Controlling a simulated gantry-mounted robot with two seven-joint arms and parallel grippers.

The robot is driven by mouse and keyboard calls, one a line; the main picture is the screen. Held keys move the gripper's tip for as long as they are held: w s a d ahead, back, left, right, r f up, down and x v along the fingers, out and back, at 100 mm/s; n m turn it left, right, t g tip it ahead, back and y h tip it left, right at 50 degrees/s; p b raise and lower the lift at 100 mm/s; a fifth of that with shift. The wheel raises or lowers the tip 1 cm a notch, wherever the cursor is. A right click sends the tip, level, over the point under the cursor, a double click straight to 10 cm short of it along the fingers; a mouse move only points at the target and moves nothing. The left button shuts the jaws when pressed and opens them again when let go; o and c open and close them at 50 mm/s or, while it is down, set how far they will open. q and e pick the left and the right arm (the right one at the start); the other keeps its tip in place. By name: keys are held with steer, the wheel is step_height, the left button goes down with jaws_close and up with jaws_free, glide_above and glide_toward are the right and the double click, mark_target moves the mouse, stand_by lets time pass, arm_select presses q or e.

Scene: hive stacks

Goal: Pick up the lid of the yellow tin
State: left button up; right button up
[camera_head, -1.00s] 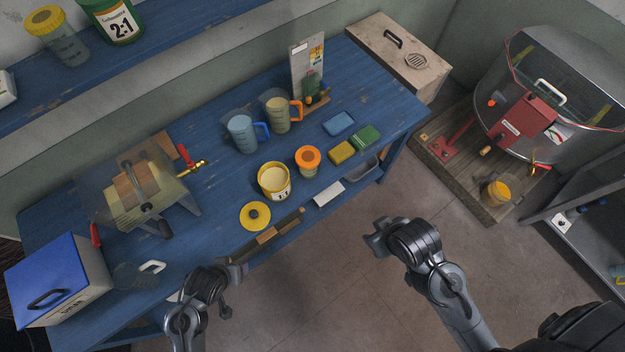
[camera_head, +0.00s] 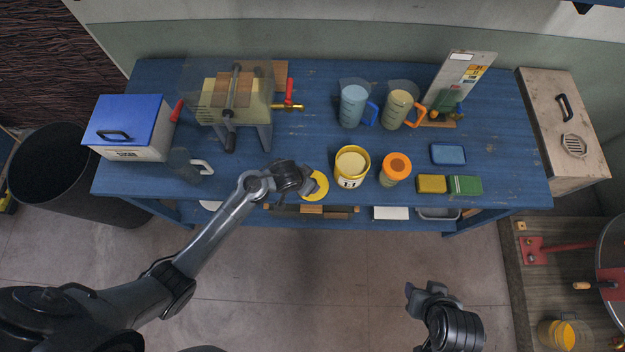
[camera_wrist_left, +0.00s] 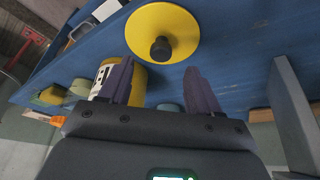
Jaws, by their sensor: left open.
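The yellow lid (camera_head: 318,190) lies flat on the blue bench, left of the open yellow tin (camera_head: 349,182) with pale contents. My left gripper (camera_head: 308,184) is over the lid and hides part of it. In the left wrist view the round lid (camera_wrist_left: 180,25) with its dark knob (camera_wrist_left: 160,48) lies just beyond the fingertips. My left gripper (camera_wrist_left: 160,75) is open and empty there, and the knob lies between the lines of its fingers. The tin (camera_wrist_left: 138,88) shows partly behind one finger. My right gripper (camera_head: 433,292) hangs over the floor, away from the bench; its jaw opening is unclear.
An orange-lidded jar (camera_head: 396,168) stands right of the tin. A blue-handled jug (camera_head: 352,106) and an orange-handled jug (camera_head: 397,108) stand behind. Yellow (camera_head: 431,184) and green (camera_head: 465,185) blocks lie to the right. A clear jug (camera_head: 186,165) and blue-lidded box (camera_head: 128,125) stand left.

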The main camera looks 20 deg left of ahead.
arm_select(q)
steer(key=shift+b+x, duration=0.5)
steer(key=shift+x, duration=2.15)
steer(key=shift+w, duration=0.1)
steer(key=shift+r, duration=0.1)
steer(key=c, duration=1.1)
